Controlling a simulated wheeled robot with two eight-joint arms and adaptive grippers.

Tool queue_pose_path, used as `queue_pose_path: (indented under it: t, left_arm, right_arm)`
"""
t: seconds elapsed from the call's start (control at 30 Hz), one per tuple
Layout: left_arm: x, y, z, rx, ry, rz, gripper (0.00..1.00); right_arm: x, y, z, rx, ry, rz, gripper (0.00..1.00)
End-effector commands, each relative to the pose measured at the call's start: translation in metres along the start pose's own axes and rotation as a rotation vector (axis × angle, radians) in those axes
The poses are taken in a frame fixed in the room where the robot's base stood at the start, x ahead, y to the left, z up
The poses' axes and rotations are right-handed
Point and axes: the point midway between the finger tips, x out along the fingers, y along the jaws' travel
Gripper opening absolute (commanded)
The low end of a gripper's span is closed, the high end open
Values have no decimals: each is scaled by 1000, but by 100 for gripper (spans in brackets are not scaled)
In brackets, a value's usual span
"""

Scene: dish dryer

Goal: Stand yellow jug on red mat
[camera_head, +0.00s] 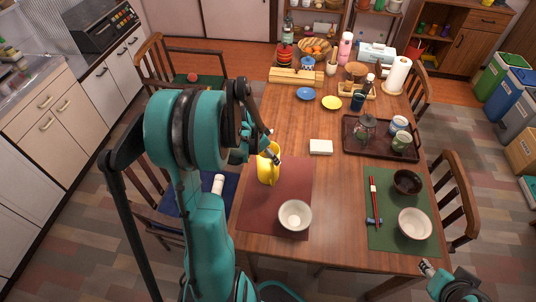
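The yellow jug (268,167) is upright at the upper left part of the red mat (258,207). Its lower end appears over the mat, but I cannot tell whether it touches it. My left gripper (271,154) is at the jug's upper part, with its dark fingers against or just beside the rim. Whether the fingers are closed on the jug is too small to tell. My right gripper (428,268) is at the table's front right edge, away from the jug; its finger state is unclear.
A white bowl (295,215) stands on the red mat's front right part. A green mat (385,238) holds a white bowl (414,224), dark bowl and red chopsticks. A brown tray (358,147) carries a glass teapot and cups. A small white box (321,146) lies behind the red mat.

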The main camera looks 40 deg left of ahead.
Motion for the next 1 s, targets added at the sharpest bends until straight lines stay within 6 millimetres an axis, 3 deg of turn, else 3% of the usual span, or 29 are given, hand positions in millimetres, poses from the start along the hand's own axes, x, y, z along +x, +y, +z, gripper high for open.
queue_pose_path:
  t: [0.2, 0.23, 0.3, 0.7, 0.87, 1.0]
  left_arm:
    - [2, 0, 1, 0, 1, 0, 12]
    - [2, 0, 1, 0, 0, 0, 77]
    - [2, 0, 1, 0, 0, 0, 93]
    - [-3, 0, -1, 0, 0, 0, 93]
    - [-29, 0, -1, -1, 0, 0, 93]
    - [-62, 0, -1, -2, -1, 0, 93]
  right_arm:
    - [2, 0, 2, 0, 0, 0, 40]
    - [2, 0, 1, 0, 0, 0, 40]
    - [1, 0, 1, 0, 0, 0, 40]
    - [-2, 0, -2, 0, 0, 0, 40]
    - [-11, 0, -8, 0, 0, 0, 40]
    - [-22, 0, -16, 0, 0, 0, 40]
